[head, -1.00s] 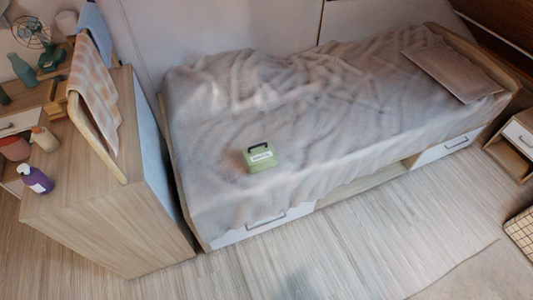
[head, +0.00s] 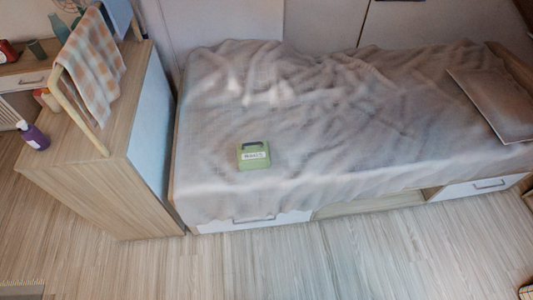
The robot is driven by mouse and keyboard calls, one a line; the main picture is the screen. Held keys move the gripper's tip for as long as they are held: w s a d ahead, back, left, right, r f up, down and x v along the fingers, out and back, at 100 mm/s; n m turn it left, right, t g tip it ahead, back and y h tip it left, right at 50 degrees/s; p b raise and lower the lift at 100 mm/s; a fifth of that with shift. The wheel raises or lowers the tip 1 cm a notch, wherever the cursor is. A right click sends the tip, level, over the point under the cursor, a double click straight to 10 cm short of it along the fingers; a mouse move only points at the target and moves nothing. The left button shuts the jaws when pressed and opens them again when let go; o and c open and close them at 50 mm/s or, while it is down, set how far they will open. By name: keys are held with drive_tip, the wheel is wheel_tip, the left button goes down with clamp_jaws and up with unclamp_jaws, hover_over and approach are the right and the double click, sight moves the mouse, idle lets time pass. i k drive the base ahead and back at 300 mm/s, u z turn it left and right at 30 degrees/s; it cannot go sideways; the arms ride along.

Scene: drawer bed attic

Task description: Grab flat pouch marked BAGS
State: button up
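A small green case (head: 254,155) with a dark handle lies on the grey blanket of the bed (head: 330,120), near its front edge and left of the middle. A white label with dark letters is on its front; the letters are too small to read surely. It looks more like a boxy case than a flat pouch. I see no other thing that looks like a pouch marked BAGS. My gripper is not in view.
A wooden cabinet (head: 100,185) stands left of the bed, with a checked cloth (head: 90,55) on a rack and a purple bottle (head: 33,137). A flat pillow (head: 495,103) lies at the bed's right end. The floor (head: 340,260) in front is clear.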

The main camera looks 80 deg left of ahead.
sight(251, 155)
drive_tip(key=u, duration=0.2)
drive_tip(key=i, duration=0.5)
drive_tip(key=u, duration=0.4)
drive_tip(key=k, duration=0.25)
drive_tip(key=u, duration=2.7)
drive_tip(key=k, duration=0.2)
drive_tip(key=u, duration=1.35)
